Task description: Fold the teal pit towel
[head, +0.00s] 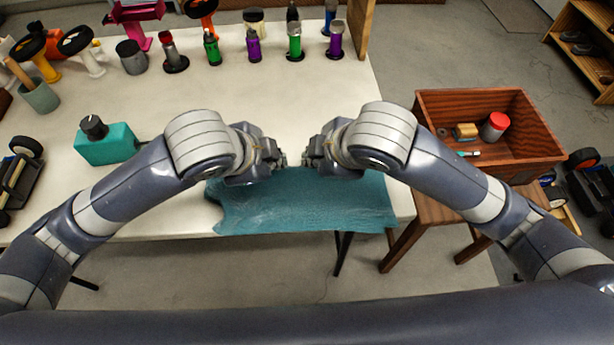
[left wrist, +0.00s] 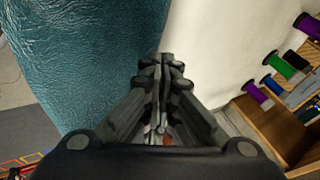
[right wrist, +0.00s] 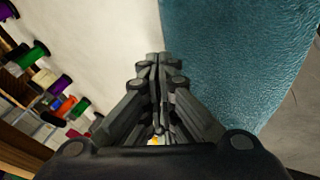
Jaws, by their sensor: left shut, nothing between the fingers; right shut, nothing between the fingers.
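The teal towel (head: 300,205) lies at the front edge of the white table, spread wide, with its front part hanging over the edge. Its far edge is partly hidden behind my grippers. My left gripper (head: 281,160) is shut and empty at the towel's far edge. My right gripper (head: 308,160) is shut and empty close beside it, facing it. In the left wrist view the towel (left wrist: 85,60) fills the left side, with the shut fingers (left wrist: 161,62) at its border. In the right wrist view the towel (right wrist: 235,50) is to the right of the shut fingers (right wrist: 154,62).
Several coloured spools and bottles line the back. A wooden crate (head: 480,100) with small items sits on a stool at the right. The table middle is clear.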

